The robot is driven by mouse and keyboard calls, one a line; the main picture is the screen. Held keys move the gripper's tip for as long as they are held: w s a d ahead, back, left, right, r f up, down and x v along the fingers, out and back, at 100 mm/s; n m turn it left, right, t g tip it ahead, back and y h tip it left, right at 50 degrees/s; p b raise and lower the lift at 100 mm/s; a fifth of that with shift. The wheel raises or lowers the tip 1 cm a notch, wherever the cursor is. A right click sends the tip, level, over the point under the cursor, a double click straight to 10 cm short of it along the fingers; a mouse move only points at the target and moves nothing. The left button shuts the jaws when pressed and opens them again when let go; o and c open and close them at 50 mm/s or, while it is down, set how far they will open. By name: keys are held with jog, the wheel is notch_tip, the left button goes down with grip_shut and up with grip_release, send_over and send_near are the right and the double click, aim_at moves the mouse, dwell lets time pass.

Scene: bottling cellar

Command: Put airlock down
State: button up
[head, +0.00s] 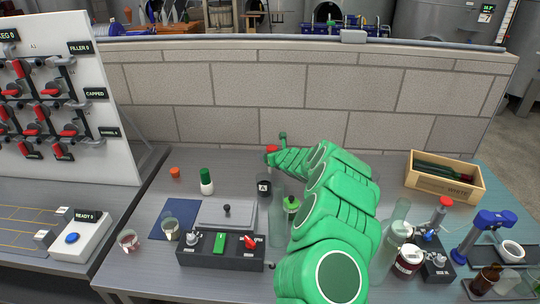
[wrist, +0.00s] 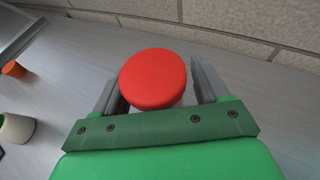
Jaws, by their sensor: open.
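A red round-topped piece (wrist: 153,78) stands between the fingers of my gripper (wrist: 155,88) in the wrist view; I take it to be the airlock, but its lower part is hidden. The fingers are open on either side of it, with a visible gap at the right finger; contact at the left one is unclear. In the head view my gripper (head: 277,152) is at the back of the table near the wall, and the red piece (head: 271,149) shows small at its end.
An orange cap (head: 174,172) and a white bottle with green top (head: 206,186) stand left of my gripper. A black control box (head: 205,258), clear bottle (head: 277,220) and wooden crate (head: 445,187) are nearer or right. The block wall (head: 220,90) closes off the back.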

jog(key=shift+s+d+r, duration=0.15)
jog(key=shift+s+r, duration=0.05)
jog(key=shift+r, duration=0.15)
jog(key=v, duration=1.1)
jog(key=shift+s, duration=0.2)
dwell(0.5)
jog(key=shift+d, duration=0.1)
